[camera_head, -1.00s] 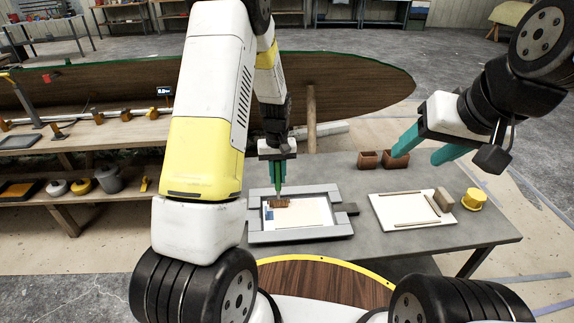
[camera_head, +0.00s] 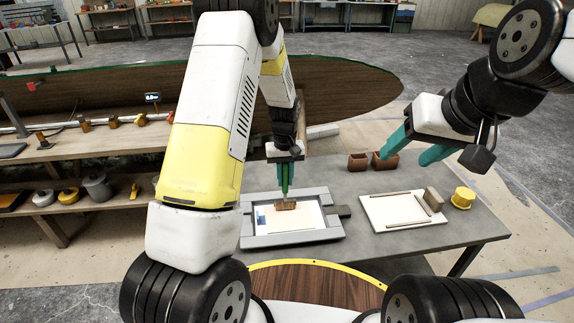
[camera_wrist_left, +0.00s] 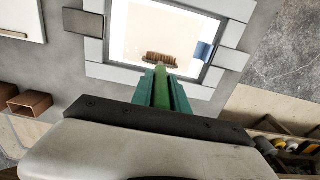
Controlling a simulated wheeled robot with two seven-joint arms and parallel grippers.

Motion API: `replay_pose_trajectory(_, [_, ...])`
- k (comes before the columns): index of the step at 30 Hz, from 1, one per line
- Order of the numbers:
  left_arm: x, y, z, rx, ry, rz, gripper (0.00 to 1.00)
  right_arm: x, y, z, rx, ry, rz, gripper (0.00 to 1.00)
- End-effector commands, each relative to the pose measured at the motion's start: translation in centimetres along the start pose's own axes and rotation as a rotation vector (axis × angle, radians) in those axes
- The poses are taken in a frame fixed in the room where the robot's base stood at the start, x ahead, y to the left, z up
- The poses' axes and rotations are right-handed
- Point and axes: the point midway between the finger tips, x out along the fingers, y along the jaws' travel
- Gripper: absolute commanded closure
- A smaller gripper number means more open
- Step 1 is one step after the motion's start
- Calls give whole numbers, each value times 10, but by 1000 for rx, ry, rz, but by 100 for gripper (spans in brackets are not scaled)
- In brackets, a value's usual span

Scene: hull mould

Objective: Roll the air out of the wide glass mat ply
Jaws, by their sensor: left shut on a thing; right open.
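My left gripper (camera_head: 285,184) is shut on the green handle of a tool with a brown ribbed roller head (camera_head: 285,206). The handle also shows between the teal fingers in the left wrist view (camera_wrist_left: 161,85). The head is at the far part of a pale sheet (camera_head: 300,219), apparently the wide glass mat ply, inside a grey frame (camera_head: 290,238). It seems to touch the sheet, but I cannot be sure. A blue patch (camera_wrist_left: 203,50) lies at the sheet's side. My right gripper (camera_head: 404,157) is open and empty above the table's back right.
A white board (camera_head: 395,219) with thin strips and a brown block (camera_head: 433,199) lies right of the frame, beside a yellow pot (camera_head: 462,198). Two brown boxes (camera_head: 358,162) stand at the back. A grey block (camera_head: 339,211) adjoins the frame's right side. The long hull (camera_head: 340,88) lies behind.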

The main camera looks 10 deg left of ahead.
Motion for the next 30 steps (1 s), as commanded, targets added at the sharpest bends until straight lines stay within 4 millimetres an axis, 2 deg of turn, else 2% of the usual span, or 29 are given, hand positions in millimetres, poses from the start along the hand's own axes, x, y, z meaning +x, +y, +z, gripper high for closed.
replay_pose_trajectory(10, [0,36,2,4,-1,1,100,0,0,0,0,0,0,43])
replay_pose_trajectory(20, [0,51,1,3,0,1,100,0,0,0,0,0,0,43])
replay_pose_trajectory(30, [0,84,0,3,0,1,100,0,0,0,0,0,0,43])
